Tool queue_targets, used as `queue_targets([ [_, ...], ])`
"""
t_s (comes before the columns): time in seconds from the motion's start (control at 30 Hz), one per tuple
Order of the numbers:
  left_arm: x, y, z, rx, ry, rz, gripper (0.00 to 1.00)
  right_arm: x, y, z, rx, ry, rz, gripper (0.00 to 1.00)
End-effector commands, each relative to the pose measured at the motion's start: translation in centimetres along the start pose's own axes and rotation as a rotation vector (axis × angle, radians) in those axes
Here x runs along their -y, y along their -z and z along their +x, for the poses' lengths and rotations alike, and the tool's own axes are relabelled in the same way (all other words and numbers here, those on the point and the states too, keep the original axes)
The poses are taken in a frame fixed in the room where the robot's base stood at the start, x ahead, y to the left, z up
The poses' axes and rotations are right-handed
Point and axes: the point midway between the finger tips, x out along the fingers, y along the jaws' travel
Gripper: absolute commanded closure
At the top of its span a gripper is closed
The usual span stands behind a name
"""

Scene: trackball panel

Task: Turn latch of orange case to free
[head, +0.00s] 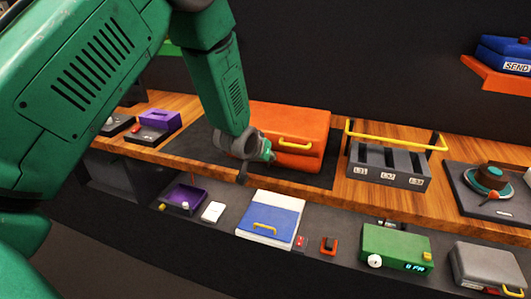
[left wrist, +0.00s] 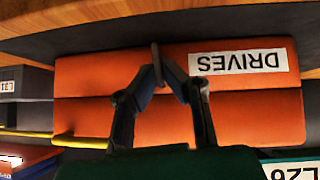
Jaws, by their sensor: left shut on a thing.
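The orange case (head: 300,120) lies on a dark mat on the wooden shelf, with a yellow handle (head: 296,144) on its front. In the left wrist view the case (left wrist: 90,85) fills the middle, with a white label (left wrist: 238,62) reading DRIVES upside down. My left gripper (head: 262,158) is at the front of the case, left of the handle. In the left wrist view its fingers (left wrist: 160,68) come together on a small thin dark latch (left wrist: 155,50) at the case's seam. The fingers partly hide the latch, so its exact turn is hard to tell. My right gripper is out of view.
A yellow rail (head: 395,135) stands over dark slotted units right of the case. Below are a blue and white box (head: 270,218) and a green unit (head: 395,245). A purple tray (head: 185,197) is lower left. My left arm crosses the upper left.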

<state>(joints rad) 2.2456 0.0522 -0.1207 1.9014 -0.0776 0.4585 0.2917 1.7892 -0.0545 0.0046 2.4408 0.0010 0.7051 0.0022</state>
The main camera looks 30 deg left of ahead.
Motion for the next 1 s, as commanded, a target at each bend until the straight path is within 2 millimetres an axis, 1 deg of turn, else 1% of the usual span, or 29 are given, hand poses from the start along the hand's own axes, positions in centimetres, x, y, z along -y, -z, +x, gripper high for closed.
queue_targets([
  [0.03,-0.13,-1.07,0.10,0.024,0.020,0.025,1.00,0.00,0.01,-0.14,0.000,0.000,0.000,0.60],
  [0.3,-0.22,-1.19,0.17,0.025,0.083,0.086,1.00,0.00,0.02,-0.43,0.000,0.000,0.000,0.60],
  [0.83,-0.31,-1.26,0.21,0.026,0.096,0.100,1.00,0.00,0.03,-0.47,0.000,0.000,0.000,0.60],
  [0.9,-0.31,-1.22,0.21,0.026,0.095,0.100,0.73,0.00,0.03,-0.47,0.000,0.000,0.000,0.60],
  [1.0,-0.30,-0.99,0.15,0.020,0.095,0.099,0.73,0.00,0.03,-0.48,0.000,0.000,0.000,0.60],
])
